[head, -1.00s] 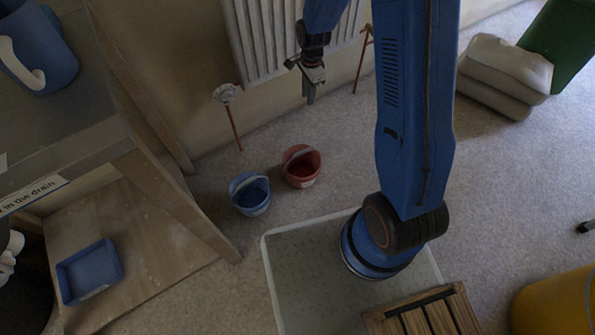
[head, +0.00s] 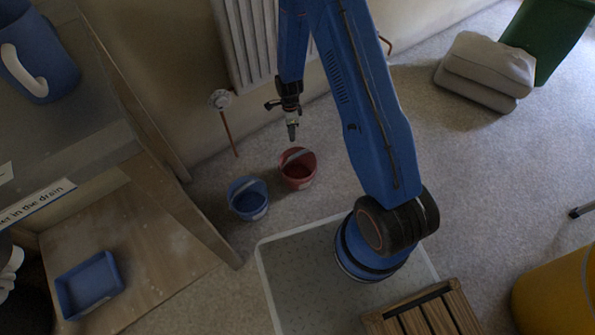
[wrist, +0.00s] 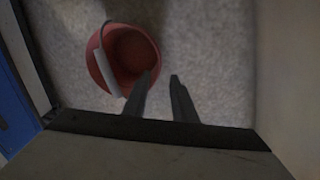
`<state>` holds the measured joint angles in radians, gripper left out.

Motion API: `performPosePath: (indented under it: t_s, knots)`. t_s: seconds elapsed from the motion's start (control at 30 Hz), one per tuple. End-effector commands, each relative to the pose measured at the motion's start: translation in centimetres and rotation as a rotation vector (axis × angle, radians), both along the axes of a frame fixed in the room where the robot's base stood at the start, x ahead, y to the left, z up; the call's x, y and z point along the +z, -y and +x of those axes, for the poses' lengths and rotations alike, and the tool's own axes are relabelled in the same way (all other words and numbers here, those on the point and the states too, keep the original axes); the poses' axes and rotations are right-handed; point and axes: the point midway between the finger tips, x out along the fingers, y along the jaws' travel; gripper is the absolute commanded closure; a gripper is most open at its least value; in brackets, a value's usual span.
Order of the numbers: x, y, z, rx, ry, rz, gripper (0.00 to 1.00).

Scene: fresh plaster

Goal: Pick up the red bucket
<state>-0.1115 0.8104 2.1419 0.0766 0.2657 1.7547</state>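The red bucket (head: 297,169) stands upright on the carpet in the head view, with its pale handle grip lying across the rim. In the wrist view the red bucket (wrist: 126,58) is at the upper left, and I look down into its empty inside. My gripper (head: 291,134) is above the bucket in the head view, pointing down. In the wrist view its two fingers (wrist: 160,82) are apart with nothing between them. The left finger's tip overlaps the bucket's right rim in the picture; I cannot tell whether it touches.
A blue bucket (head: 248,199) stands close to the left of the red one. A radiator (head: 262,40) and a pipe (head: 229,133) are along the wall behind. A wooden shelf unit (head: 180,215) stands at left. Open carpet (head: 470,160) lies to the right.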

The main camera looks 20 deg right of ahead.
Motion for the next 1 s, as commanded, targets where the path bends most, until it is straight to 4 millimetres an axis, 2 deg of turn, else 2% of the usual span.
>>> performPosePath:
  t_s: [0.1,0.4,0.73,1.0]
  knots:
    - [-2.0,0.0,-0.2,0.001,-0.002,-0.001,0.75]
    - [-6.2,-0.1,-0.6,0.001,-0.002,-0.001,0.75]
    - [-8.1,0.0,-0.9,0.000,-0.001,0.000,0.75]
    - [-11.4,0.2,-1.8,0.000,-0.002,0.000,0.75]
